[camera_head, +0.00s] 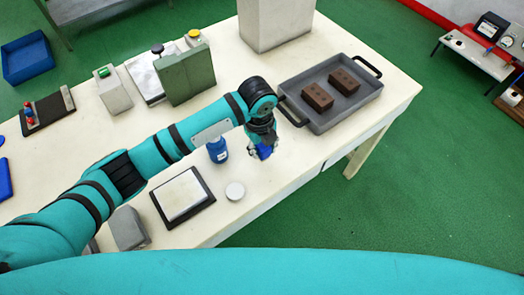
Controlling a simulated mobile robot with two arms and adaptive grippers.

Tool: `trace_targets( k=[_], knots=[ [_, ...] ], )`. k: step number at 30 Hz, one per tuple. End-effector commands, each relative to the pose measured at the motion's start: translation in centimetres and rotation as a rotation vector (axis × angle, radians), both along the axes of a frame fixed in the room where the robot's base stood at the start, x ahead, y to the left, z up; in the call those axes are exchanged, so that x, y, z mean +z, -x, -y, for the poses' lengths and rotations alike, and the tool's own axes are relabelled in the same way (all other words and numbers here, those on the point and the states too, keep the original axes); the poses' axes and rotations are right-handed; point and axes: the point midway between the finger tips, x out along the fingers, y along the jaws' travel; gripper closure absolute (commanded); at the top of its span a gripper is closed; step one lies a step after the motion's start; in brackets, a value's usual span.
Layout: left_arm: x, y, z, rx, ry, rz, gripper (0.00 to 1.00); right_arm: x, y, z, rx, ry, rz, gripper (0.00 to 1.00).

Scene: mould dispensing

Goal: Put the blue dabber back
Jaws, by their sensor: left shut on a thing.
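My left gripper (264,146) is shut on a small blue thing, which looks like the blue dabber (265,152). The fingers hide much of it. It is over the front part of the cream table (325,160), and I cannot tell whether it touches the top. A blue bottle (217,151) with a pale label stands just left of the gripper, apart from it. A small white round piece (235,191) lies in front of the bottle. My right gripper is not in view.
A grey tray (345,115) with two brown blocks (318,97) (345,80) is right of the gripper. A white slab on a dark base (182,194) lies front left. Green mould boards (186,75) stand behind my arm. A dark board (47,111) with small items is far left.

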Motion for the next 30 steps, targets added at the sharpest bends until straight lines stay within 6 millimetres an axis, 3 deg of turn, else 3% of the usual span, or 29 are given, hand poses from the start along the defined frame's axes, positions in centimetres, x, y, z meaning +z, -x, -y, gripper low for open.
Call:
trace_targets(
  k=[7, 19, 20, 25, 30],
  knots=[
    [-3.1, -0.1, 0.0, 0.0, 0.001, -0.001, 1.0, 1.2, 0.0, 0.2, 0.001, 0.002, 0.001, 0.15],
    [-3.8, -0.1, 0.0, 0.0, -0.001, 0.001, 1.0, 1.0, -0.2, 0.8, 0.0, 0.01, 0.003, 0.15],
    [-3.8, -0.1, 0.0, 0.0, 0.0, 0.001, 0.63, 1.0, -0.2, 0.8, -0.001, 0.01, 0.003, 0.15],
    [-3.8, -0.1, 0.0, 0.0, 0.0, 0.001, 0.43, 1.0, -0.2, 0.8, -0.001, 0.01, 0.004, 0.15],
    [-3.8, -0.1, 0.0, 0.001, 0.0, 0.001, 0.43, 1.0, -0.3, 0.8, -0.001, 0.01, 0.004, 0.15]
  ],
)
